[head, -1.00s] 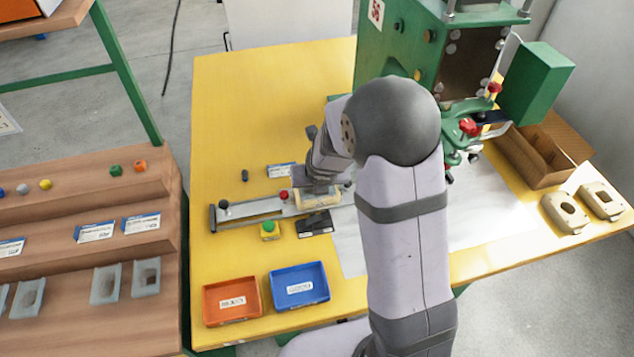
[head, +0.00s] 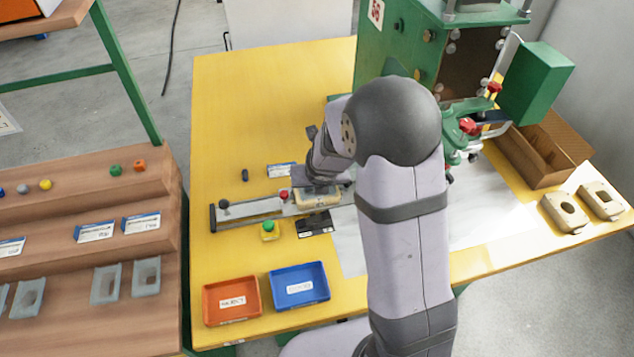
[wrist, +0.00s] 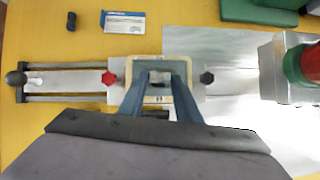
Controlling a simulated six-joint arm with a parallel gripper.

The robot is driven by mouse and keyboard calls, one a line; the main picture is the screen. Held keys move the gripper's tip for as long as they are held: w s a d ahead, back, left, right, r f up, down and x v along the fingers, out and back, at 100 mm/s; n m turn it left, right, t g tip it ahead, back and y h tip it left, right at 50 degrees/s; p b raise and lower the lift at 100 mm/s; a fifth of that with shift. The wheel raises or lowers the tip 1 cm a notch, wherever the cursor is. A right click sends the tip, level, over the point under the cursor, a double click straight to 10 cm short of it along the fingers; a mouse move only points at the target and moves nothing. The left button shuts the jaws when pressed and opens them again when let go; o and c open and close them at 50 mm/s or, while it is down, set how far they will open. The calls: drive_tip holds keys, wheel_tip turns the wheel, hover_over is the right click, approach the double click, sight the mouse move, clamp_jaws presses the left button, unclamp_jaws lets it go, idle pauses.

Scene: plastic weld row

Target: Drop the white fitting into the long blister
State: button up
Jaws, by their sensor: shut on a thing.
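My gripper (wrist: 160,77) is over a cream frame (wrist: 190,104) on the metal slide, its two blue-grey fingers reaching down into the frame's outline. The fingers are shut on a small pale piece (wrist: 159,83), apparently the white fitting, mostly hidden between them. A grey blister (wrist: 180,68) sits inside the cream frame, partly covered by the fingers. I cannot tell whether the fitting touches the blister. In the head view the cream frame (head: 319,201) shows below my gripper, and the fitting is hidden there.
The slide has a red knob (wrist: 108,78) and dark knobs. A green button box (head: 269,229), an orange tray (head: 231,319) and a blue tray (head: 318,296) are in front. A green press (head: 400,50) stands behind. Spare grey blisters (head: 105,284) rest on the left shelf.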

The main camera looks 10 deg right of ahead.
drive_tip(key=shift+f, duration=0.2)
idle(0.3)
drive_tip(key=o, duration=1.1)
drive_tip(key=c, duration=0.5)
drive_tip(key=shift+o, duration=0.2)
drive_tip(key=shift+r, duration=0.15)
wheel_tip(320, 180, up, 7)
drive_tip(key=p, duration=0.7)
